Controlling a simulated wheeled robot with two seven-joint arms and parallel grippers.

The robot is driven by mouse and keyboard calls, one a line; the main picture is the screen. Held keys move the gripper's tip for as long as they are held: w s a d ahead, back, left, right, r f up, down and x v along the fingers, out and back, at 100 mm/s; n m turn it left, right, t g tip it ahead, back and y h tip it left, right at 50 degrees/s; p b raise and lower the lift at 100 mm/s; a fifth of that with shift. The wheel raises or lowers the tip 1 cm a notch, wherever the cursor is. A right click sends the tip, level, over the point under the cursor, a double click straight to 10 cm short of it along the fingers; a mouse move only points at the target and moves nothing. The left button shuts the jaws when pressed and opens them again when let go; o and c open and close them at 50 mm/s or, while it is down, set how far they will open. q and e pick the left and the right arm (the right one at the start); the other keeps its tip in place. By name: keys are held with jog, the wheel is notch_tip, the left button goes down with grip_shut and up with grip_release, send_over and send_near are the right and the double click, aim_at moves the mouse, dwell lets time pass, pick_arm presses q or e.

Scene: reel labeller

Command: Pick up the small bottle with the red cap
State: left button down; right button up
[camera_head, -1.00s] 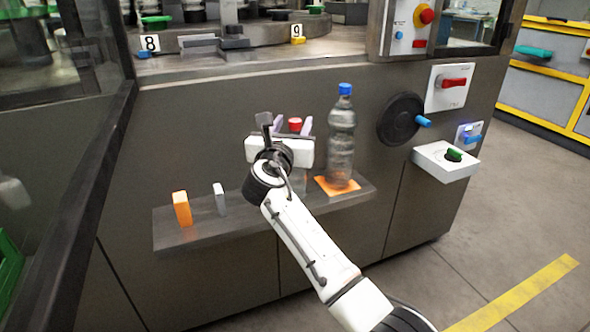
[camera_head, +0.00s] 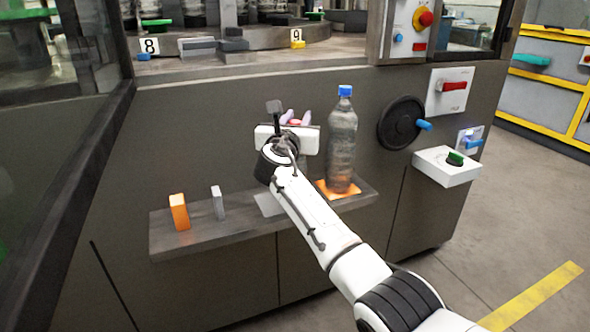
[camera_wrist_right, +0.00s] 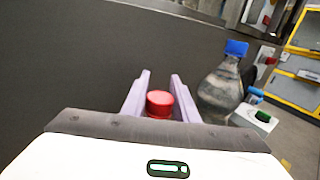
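The small bottle's red cap (camera_wrist_right: 160,101) shows in the right wrist view between the two pale purple fingers of my right gripper (camera_wrist_right: 161,95). The fingers are close against both sides of the cap. In the head view, my right gripper (camera_head: 296,118) is above the shelf, in front of the machine, with a bit of the red cap (camera_head: 294,122) between its fingers. The bottle's body is hidden behind my gripper and arm. My left gripper is not in view.
A large clear bottle with a blue cap (camera_head: 342,135) stands close to the right on an orange pad (camera_head: 325,190). An orange block (camera_head: 179,212) and a grey block (camera_head: 218,203) stand left on the shelf (camera_head: 170,243). A grey square (camera_head: 268,204) lies bare on it.

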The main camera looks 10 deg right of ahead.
grip_shut()
dwell(1.0)
jog(key=shift+r, duration=0.1)
